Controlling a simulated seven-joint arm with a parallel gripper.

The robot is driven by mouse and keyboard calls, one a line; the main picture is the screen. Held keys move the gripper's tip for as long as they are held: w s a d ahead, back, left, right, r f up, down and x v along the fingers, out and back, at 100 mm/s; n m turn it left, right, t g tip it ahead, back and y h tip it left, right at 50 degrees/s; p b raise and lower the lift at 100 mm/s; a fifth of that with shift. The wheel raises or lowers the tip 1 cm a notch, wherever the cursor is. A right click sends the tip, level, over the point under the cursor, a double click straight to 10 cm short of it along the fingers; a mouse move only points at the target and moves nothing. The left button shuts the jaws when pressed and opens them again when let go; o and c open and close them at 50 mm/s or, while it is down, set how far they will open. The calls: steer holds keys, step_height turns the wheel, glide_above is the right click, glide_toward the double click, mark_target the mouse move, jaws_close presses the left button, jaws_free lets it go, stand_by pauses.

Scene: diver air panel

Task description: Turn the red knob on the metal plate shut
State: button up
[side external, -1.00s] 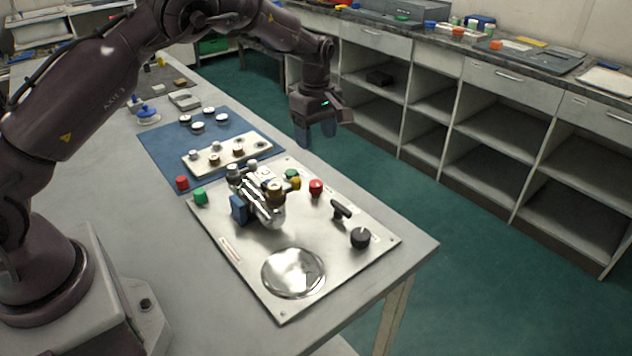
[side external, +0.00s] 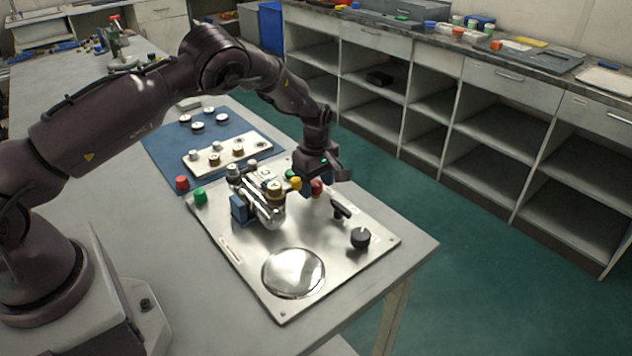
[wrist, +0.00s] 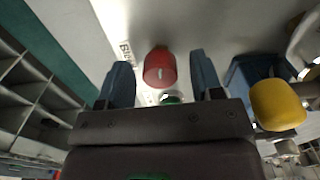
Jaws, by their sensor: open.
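The red knob (side external: 316,187) stands on the metal plate (side external: 350,262), near its far right edge in the side view, partly hidden by my gripper. My gripper (side external: 312,188) is low over it, pointing down. In the wrist view the red knob (wrist: 160,68) shows a pale mark on its face and lies between the two blue fingers of my gripper (wrist: 160,84), with a gap on each side. The fingers are open and hold nothing. Whether the fingertips reach down beside the knob's full height is hard to tell.
A yellow knob (wrist: 277,105) sits close to the right finger. Metal valve fittings (side external: 262,205) stand left of my gripper. A black lever (side external: 341,209) and a black knob (side external: 360,238) are nearer the plate's right corner. A green knob (side external: 200,197) is at the left.

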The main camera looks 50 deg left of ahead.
steer(key=c, duration=0.9)
steer(key=m, duration=0.7)
steer(key=shift+m, duration=0.4)
steer(key=m, duration=0.4)
steer(key=shift+r+m, duration=0.1)
steer(key=shift+m, duration=2)
